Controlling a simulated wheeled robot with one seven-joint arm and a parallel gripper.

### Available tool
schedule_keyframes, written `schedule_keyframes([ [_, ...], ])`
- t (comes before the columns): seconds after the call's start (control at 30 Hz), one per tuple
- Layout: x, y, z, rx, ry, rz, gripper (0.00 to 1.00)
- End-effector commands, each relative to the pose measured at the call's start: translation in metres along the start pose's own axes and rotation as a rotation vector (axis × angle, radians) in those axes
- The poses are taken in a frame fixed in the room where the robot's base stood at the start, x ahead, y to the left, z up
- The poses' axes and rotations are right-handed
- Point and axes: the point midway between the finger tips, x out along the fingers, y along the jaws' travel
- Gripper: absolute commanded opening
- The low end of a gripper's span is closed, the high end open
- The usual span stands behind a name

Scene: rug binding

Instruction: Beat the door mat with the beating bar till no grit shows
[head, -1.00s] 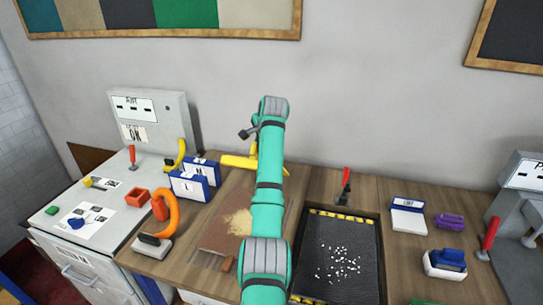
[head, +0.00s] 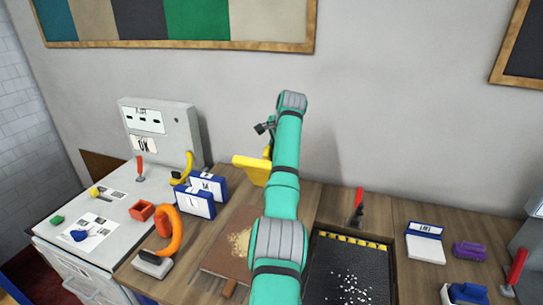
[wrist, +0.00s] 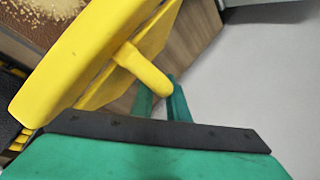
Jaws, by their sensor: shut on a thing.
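A yellow bar with a broad flat head (head: 251,169) is held above the back of the bench; it looks like the beating bar. In the wrist view its head (wrist: 75,60) fills the upper left, and its round handle runs to my teal fingers. My gripper (wrist: 163,103) is shut on that handle; my arm mostly hides it in the head view. A black mat (head: 325,262) with scattered white grit lies at the bench front, partly hidden by my arm. A brown board or mat (head: 218,260) with a tan grainy patch lies left of my arm. I cannot tell which is the door mat.
A yellow-black striped edge (head: 352,238) and a red lever (head: 358,200) stand behind the black mat. Blue-framed cards (head: 195,202) and an orange-handled tool (head: 166,222) stand left. A white-and-blue card holder (head: 425,246) and purple brush (head: 469,251) lie right.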

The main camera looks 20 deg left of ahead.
Motion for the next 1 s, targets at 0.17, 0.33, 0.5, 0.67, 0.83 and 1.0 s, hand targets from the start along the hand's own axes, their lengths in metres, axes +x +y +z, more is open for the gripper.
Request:
schedule_keyframes([
  [0.17, 0.0, -0.001, -0.001, -0.001, 0.001, -0.005, 0.22],
  [0.33, -0.001, 0.001, -0.005, 0.003, 0.003, -0.003, 0.22],
  [0.5, -0.011, 0.0, -0.005, 0.002, 0.004, -0.005, 0.22],
  [0.67, -0.038, 0.001, -0.007, 0.004, 0.005, -0.006, 0.22],
  [0.83, -0.07, 0.0, -0.007, 0.004, 0.005, -0.006, 0.22],
  [1.0, -0.094, 0.0, -0.005, 0.002, 0.002, -0.004, 0.22],
])
